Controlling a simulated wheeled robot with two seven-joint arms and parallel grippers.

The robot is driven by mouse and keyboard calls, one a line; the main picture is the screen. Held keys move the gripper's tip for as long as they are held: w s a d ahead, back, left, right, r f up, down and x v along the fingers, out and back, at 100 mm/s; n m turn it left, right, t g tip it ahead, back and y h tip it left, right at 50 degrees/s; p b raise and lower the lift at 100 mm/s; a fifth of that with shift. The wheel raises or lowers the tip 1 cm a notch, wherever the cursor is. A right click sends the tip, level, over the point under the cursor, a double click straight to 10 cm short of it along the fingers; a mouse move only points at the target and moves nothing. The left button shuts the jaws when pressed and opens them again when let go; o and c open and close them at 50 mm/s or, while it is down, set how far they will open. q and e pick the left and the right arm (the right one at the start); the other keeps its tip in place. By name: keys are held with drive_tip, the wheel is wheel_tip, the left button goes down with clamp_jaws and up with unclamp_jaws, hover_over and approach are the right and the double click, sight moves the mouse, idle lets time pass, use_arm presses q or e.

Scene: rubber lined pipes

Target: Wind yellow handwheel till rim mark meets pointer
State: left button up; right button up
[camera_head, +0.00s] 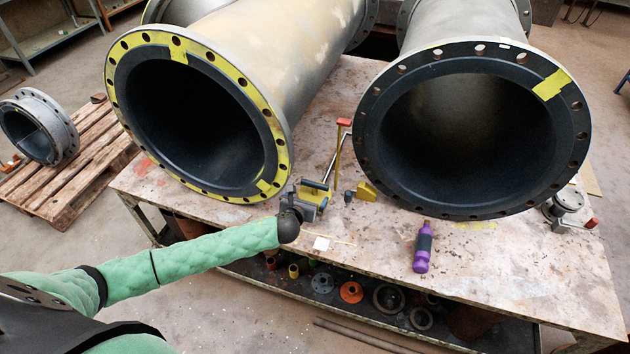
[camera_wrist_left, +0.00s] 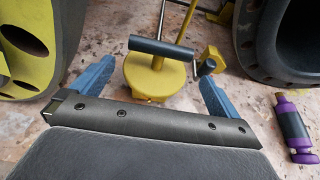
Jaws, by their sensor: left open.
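A yellow round part with a dark grey bar above it, which I take for the handwheel (camera_wrist_left: 152,84), stands on the worktable in the left wrist view. In the head view this yellow handwheel (camera_head: 311,197) is small and partly covered by my gripper, between the two big pipes. My left gripper (camera_head: 315,192) is open there, and in the left wrist view its blue fingers (camera_wrist_left: 157,72) stand on either side of the yellow part. No rim mark or pointer can be made out. My right gripper is not in view.
The yellow-flanged pipe (camera_head: 281,140) and the grey-flanged pipe (camera_head: 365,140) rise close behind on the worktable (camera_head: 500,290). A purple bottle (camera_head: 422,250) is to the right. The table's front right is clear.

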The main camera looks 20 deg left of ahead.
sight(315, 183)
use_arm(q)
drive_tip(key=w+p, duration=0.1)
drive_tip(key=w, duration=0.5)
drive_tip(key=shift+w+d+f+p, duration=0.1)
drive_tip(key=shift+w+f+p, duration=0.1)
drive_tip(key=shift+w+p, duration=0.15)
drive_tip(key=shift+w+f, duration=0.4)
drive_tip(key=shift+w, duration=0.2)
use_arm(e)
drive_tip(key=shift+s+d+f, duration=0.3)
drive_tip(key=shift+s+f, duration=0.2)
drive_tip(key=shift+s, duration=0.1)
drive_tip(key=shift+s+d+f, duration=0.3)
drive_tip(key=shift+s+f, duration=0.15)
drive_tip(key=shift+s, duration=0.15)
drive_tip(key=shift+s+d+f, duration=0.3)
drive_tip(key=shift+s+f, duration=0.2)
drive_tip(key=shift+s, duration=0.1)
use_arm(q)
drive_tip(key=c, duration=0.7)
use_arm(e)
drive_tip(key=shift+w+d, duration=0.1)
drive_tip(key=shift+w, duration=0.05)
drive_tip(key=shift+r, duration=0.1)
